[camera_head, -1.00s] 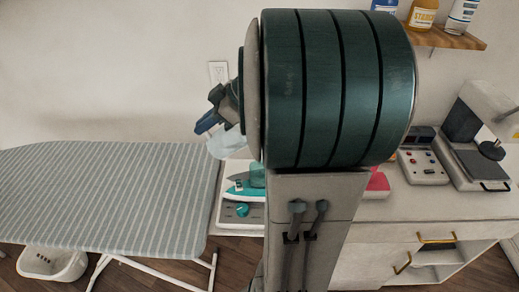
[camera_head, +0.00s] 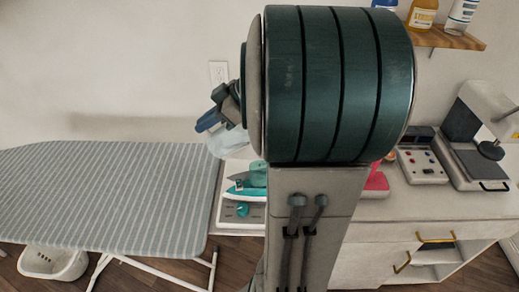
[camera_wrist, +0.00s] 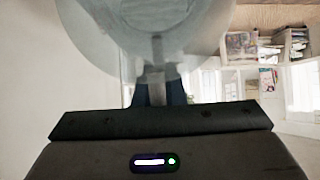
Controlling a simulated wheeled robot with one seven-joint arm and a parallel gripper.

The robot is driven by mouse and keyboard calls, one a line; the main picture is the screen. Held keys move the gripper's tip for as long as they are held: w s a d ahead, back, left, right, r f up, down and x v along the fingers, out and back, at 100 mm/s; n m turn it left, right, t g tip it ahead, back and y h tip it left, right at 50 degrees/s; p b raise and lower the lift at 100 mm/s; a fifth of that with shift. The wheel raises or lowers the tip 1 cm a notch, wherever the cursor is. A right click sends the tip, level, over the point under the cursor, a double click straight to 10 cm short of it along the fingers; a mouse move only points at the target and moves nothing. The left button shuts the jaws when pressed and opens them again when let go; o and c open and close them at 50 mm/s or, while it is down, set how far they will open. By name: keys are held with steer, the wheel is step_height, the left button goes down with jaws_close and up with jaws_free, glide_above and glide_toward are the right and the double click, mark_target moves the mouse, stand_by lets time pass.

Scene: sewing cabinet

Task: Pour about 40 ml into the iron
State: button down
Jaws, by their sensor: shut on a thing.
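The teal and white iron (camera_head: 246,187) sits on a white base with a teal dial, on the counter right of the ironing board. My arm hides its right part. My gripper (camera_head: 220,118) is shut on a pale translucent vessel (camera_head: 226,142), held above and slightly left of the iron. The vessel also fills the top of the wrist view (camera_wrist: 150,40), where the blue finger pads (camera_wrist: 160,93) meet at its handle. I cannot make out the water level in it or any stream falling from it.
The striped ironing board (camera_head: 100,195) stands at left, with a white basket (camera_head: 53,262) beneath. My arm covers the middle. A pink object (camera_head: 376,181), a control box (camera_head: 422,163) and a press (camera_head: 483,150) stand on the counter at right. Bottles (camera_head: 422,14) are on the wall shelf.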

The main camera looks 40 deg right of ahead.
steer(key=shift+d+r, duration=0.15)
steer(key=shift+r, duration=0.05)
stand_by(0.5)
steer(key=w+a+f+g+h+b, duration=0.1)
steer(key=w+a+f+g+h, duration=0.2)
steer(key=f, duration=0.4)
steer(key=shift+a+f+g+h+b, duration=0.2)
steer(key=shift+a+g+h+b, duration=0.35)
steer(key=shift+h, duration=0.55)
steer(key=shift+a+f, duration=0.1)
steer(key=shift+a, duration=0.05)
stand_by(1.0)
steer(key=shift+w+a+f+g+h+p, duration=0.25)
steer(key=shift+f+g+h, duration=0.1)
steer(key=shift+f+h, duration=0.3)
steer(key=shift+w+a+f+g+h+p, duration=0.1)
steer(key=shift+a+f+g+h+p, duration=0.25)
steer(key=shift+f, duration=0.45)
steer(key=shift+w+a+f+g+h+p, duration=0.2)
steer(key=shift+f+g+h, duration=0.15)
steer(key=shift+f+h, duration=0.3)
steer(key=shift+f, duration=0.15)
